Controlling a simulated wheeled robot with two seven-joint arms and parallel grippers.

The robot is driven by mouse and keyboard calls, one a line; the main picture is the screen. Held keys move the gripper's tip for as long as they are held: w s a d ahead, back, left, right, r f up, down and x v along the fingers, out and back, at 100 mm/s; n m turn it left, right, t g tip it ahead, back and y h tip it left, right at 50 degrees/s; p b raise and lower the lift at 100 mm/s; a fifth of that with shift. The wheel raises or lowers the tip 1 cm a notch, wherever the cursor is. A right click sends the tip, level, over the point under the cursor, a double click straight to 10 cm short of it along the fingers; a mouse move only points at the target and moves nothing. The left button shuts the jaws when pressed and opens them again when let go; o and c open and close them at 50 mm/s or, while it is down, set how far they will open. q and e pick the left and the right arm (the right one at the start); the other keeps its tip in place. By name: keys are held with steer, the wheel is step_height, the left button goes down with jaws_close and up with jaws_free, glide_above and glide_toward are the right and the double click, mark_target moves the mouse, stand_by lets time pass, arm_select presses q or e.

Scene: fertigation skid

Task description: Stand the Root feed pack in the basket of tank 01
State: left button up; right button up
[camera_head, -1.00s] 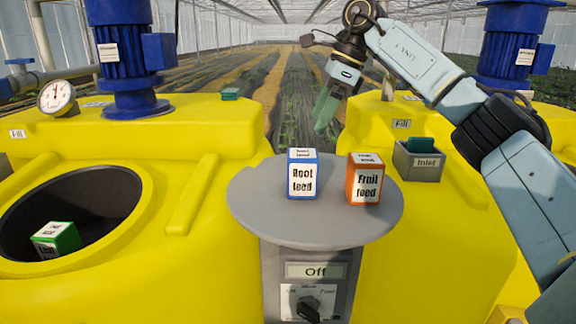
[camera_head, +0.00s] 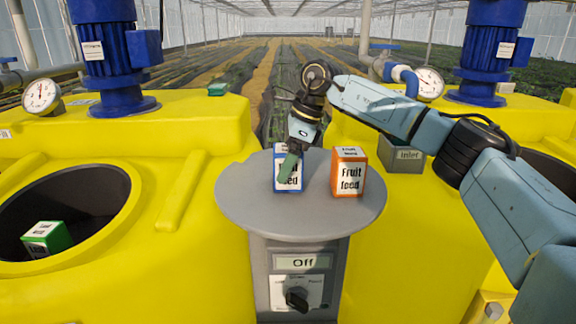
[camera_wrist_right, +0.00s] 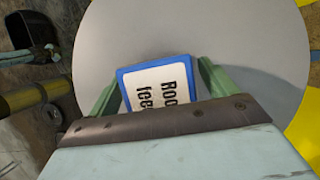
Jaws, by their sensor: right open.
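The Root feed pack (camera_head: 294,187), a blue-edged box with a white label, stands upright on the round grey table (camera_head: 240,205). My right gripper (camera_head: 288,168) is over it, and a green finger covers part of its front. In the right wrist view the open green fingers (camera_wrist_right: 160,75) lie on either side of the pack (camera_wrist_right: 153,84); I cannot tell whether they touch it. The left yellow tank (camera_head: 200,135) has a dark round opening (camera_head: 95,205) with a green-and-white pack (camera_head: 46,238) inside. No tank number is readable. My left gripper is out of view.
The orange Fruit feed pack (camera_head: 347,173) stands close to the right of the Root feed pack. A grey Inlet box (camera_head: 402,158) sits on the right yellow tank (camera_head: 420,220). Below the table is a panel reading Off (camera_head: 303,262) with a black knob (camera_head: 297,299).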

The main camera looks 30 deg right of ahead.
steer(key=c, duration=1.4)
